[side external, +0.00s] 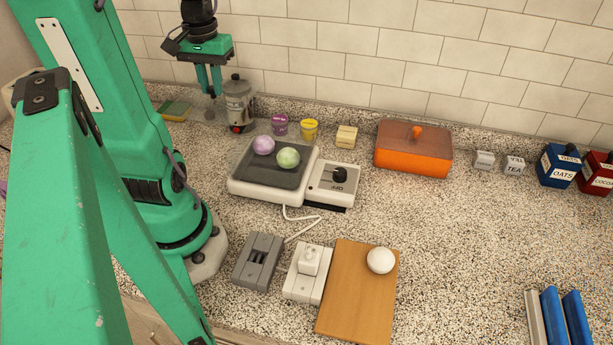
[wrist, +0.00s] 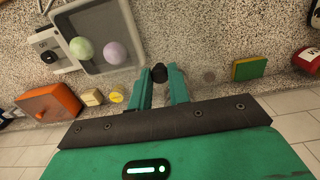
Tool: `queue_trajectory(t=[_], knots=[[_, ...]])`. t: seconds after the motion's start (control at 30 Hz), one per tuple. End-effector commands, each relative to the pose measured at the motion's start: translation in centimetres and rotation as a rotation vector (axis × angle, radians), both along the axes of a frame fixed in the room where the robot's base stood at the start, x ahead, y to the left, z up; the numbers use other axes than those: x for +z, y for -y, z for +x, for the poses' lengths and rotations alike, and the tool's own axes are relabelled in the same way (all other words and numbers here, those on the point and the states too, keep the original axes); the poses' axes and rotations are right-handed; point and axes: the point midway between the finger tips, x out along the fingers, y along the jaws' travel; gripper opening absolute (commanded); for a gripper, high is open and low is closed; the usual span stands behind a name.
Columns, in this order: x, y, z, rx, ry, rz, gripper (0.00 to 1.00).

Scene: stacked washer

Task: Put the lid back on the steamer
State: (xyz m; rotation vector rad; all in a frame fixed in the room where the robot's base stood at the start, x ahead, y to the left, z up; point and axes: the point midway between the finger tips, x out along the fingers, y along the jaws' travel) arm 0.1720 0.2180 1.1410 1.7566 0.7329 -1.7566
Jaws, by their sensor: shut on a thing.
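The steamer looks to be the white appliance (side external: 240,190) with a dark tray holding a purple ball (side external: 264,145) and a green ball (side external: 288,157). Its switch panel (side external: 335,180) reads OFF. An orange rectangular cover with a knob (side external: 412,150), apparently the lid, stands on the counter right of it, apart from it. It also shows in the wrist view (wrist: 50,102). My gripper (side external: 210,92) is at the back left, away from the orange cover. In the wrist view its fingers close around a dark knob-like thing (wrist: 160,73); whether this belongs to the grey canister (side external: 238,100) is unclear.
A sponge (side external: 174,110), purple tub (side external: 280,124), yellow tub (side external: 309,130) and yellow block (side external: 346,137) line the back. A wooden board (side external: 350,300) with a white ball is in front. Labelled tins (side external: 558,165) stand right. The counter's centre right is clear.

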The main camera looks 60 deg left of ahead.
Motion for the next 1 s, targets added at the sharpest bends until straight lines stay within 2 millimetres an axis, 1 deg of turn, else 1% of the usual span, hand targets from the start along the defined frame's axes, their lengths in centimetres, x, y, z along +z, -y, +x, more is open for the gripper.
queue_trajectory(t=[0.03, 0.2, 0.5, 0.7, 0.8, 1.0], knots=[[0.0, 0.6, 0.7, -0.008, 0.001, 0.001, 0.00], [-0.1, 2.8, 2.9, -0.010, 0.001, 0.001, 0.00], [-0.2, 7.2, 6.1, -0.011, 0.000, 0.000, 0.00], [-0.3, 10.0, 7.5, -0.010, 0.001, 0.001, 0.00], [-0.3, 10.9, 7.9, -0.009, 0.001, 0.001, 0.00], [-0.3, 11.9, 8.3, -0.006, 0.001, 0.001, 0.00]])
